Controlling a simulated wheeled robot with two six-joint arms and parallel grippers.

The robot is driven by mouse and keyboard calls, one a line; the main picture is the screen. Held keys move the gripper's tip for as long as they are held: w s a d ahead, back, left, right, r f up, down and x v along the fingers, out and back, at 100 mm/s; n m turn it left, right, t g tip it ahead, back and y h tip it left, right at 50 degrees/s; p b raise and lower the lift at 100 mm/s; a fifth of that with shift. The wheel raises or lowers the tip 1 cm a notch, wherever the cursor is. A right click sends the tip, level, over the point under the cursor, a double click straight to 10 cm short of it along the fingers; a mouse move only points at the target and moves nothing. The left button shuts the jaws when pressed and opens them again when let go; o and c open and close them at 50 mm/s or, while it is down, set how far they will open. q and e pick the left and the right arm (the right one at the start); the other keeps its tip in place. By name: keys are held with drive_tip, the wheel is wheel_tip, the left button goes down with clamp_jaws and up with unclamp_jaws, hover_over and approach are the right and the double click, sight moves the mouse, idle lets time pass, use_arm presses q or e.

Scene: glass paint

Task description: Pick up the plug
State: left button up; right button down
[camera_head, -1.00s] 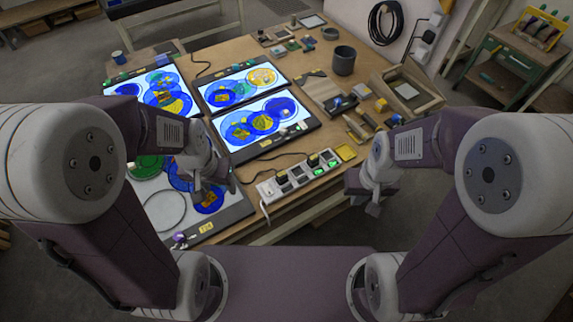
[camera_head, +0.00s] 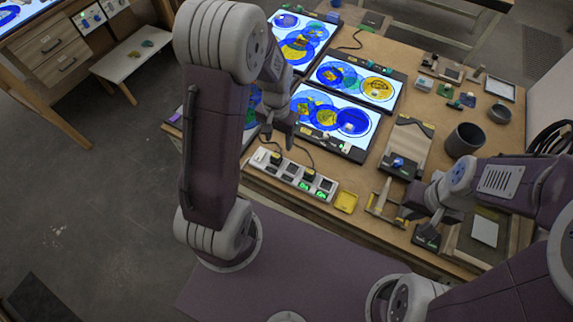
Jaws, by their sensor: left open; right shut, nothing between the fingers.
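A light grey power strip (camera_head: 292,173) with several dark sockets and green-lit switches lies along the table's near edge. A small dark plug (camera_head: 308,174) appears to sit in it, with a black cable arching over from behind; the plug's details are too small to be sure. My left gripper (camera_head: 277,136) is open, pointing down just behind the strip's left end, apart from the plug. My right gripper (camera_head: 408,213) is shut and empty, over the table's front right part, near a black block and wooden pieces.
Lit glass panels with blue and yellow circles (camera_head: 335,116) fill the table behind the strip.

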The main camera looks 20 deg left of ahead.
sight(276, 155)
use_arm(q)
drive_tip(key=shift+f, duration=0.15)
drive_tip(key=shift+a+f, duration=0.1)
drive_tip(key=shift+a, duration=0.15)
drive_tip(key=f, duration=0.3)
drive_tip(key=shift+s+a+f+p, duration=0.15)
drive_tip(key=shift+a+p, duration=0.05)
drive_tip(key=shift+p, duration=0.1)
drive_tip(key=shift+d+f, duration=0.15)
drive_tip(key=shift+f, duration=0.2)
drive_tip(key=f, duration=0.2)
drive_tip(key=f+p, duration=0.1)
drive_tip(key=f, duration=0.1)
drive_tip(key=shift+s, duration=0.3)
drive_tip(key=shift+w+a+f, duration=0.1)
drive_tip(key=shift+a+f, duration=0.1)
drive_tip(key=shift+f, duration=0.35)
drive_tip(key=shift+c, duration=0.6)
clamp_jaws()
